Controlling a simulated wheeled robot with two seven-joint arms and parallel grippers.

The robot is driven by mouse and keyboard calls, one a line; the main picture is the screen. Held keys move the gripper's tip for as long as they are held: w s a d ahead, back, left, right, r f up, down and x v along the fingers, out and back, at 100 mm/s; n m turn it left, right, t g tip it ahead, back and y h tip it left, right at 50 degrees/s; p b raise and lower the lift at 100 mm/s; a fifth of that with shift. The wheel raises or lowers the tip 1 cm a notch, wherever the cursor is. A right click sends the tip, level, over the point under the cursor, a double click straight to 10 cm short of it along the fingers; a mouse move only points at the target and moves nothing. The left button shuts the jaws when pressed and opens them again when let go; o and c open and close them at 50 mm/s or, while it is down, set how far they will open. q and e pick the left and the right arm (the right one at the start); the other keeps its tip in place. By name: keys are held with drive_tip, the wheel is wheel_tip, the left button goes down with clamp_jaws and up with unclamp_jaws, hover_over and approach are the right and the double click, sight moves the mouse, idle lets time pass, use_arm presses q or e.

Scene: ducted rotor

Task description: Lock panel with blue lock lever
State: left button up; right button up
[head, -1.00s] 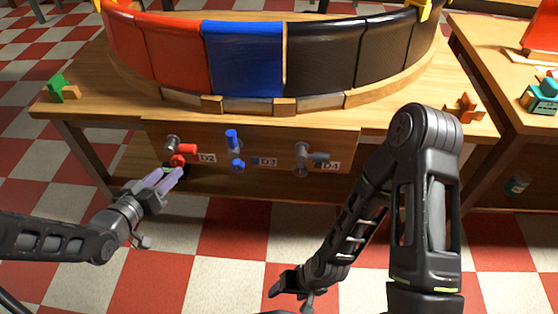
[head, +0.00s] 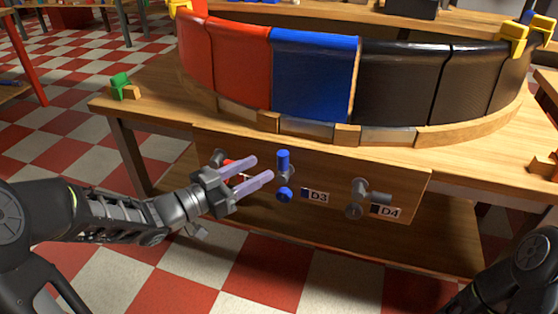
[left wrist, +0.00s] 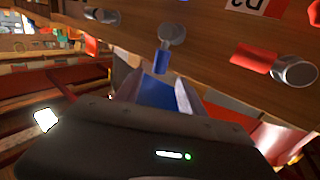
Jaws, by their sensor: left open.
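The blue lock lever (head: 283,161) sits on the front board beside the D3 label (head: 317,196), its blue handle upright above a round blue knob (head: 285,194). The blue panel (head: 313,78) stands above it in the curved wall. My left gripper (head: 263,168) is open and empty, its pale fingers pointing right at the lever, with a small apparent gap. In the left wrist view the blue lever (left wrist: 161,61) hangs from its grey pivot just past the fingers (left wrist: 153,86); a blue surface shows between the fingers. My right gripper is out of view.
A red lever (head: 230,167) is partly hidden behind my left gripper; it also shows in the left wrist view (left wrist: 254,57). A grey lever (head: 375,197) is right of D3, by the D4 label (head: 385,212). The wooden table edge (head: 150,117) overhangs the board.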

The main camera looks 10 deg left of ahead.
sight(278, 159)
use_arm(q)
drive_tip(key=b+x, duration=0.2)
drive_tip(key=x, duration=0.4)
drive_tip(key=shift+w+d, duration=0.3)
drive_tip(key=shift+c, duration=0.5)
clamp_jaws()
idle(0.6)
